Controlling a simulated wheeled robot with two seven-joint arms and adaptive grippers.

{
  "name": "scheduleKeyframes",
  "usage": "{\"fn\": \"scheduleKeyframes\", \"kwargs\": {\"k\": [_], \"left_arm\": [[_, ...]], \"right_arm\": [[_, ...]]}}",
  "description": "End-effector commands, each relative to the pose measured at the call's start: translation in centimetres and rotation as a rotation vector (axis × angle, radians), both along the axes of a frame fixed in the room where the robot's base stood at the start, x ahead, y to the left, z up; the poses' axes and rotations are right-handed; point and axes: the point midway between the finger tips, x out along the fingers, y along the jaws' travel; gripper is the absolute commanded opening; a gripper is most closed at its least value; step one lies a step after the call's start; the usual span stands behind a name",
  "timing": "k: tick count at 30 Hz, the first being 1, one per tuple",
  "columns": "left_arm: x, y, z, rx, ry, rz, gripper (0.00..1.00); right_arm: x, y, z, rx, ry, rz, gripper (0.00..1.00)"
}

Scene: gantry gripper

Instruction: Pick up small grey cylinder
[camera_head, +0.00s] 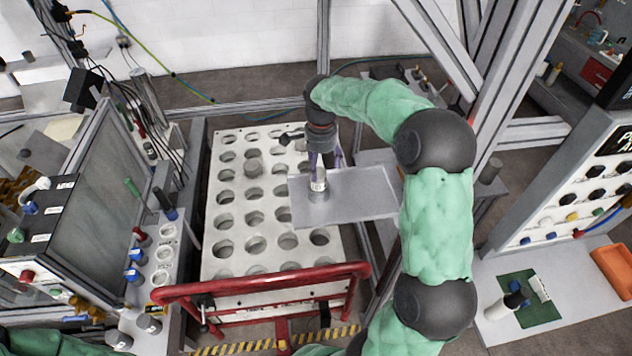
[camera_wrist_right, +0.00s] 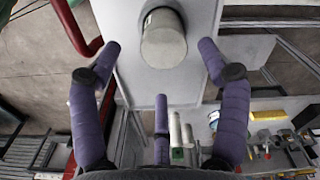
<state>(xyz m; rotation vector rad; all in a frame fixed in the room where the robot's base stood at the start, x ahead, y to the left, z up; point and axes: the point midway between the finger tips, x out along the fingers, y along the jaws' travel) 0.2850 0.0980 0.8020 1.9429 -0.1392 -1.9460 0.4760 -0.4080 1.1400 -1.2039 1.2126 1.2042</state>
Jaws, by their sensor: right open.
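A small grey cylinder (camera_head: 318,190) stands upright on a flat grey plate (camera_head: 358,193) in the head view. In the right wrist view the cylinder (camera_wrist_right: 164,40) shows at the top middle, its round end towards the camera. My left gripper is not in view.
A white rack (camera_head: 236,233) with rows of round holes lies beside and under the plate. Another grey cylinder (camera_head: 253,167) sits in one hole. A red rail (camera_head: 262,284) crosses the rack's front. Metal frame posts (camera_head: 518,75) stand at the right.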

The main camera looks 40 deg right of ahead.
Motion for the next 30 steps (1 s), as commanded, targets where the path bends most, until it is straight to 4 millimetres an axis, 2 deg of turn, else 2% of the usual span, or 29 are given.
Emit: {"fn": "scheduleKeyframes", "kwargs": {"k": [3, 11, 21, 28, 29, 30], "left_arm": [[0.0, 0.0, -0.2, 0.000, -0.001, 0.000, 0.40], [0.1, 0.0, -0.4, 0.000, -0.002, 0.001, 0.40], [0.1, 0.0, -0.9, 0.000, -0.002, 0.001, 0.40], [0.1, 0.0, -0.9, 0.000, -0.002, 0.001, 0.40], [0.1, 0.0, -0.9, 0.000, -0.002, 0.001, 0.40], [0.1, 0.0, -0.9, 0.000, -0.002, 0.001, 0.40]], "right_arm": [[0.0, 0.0, -1.4, 0.000, 0.001, 0.001, 0.76], [0.1, 0.1, -2.7, 0.000, 0.000, 0.001, 0.76], [0.5, 0.1, -6.9, 0.001, 0.000, -0.001, 0.76], [0.5, 0.1, -7.1, 0.000, -0.002, 0.000, 0.76], [0.5, 0.1, -7.1, 0.000, -0.002, 0.000, 0.71], [0.5, 0.1, -7.1, 0.000, -0.002, 0.000, 0.59]]}}
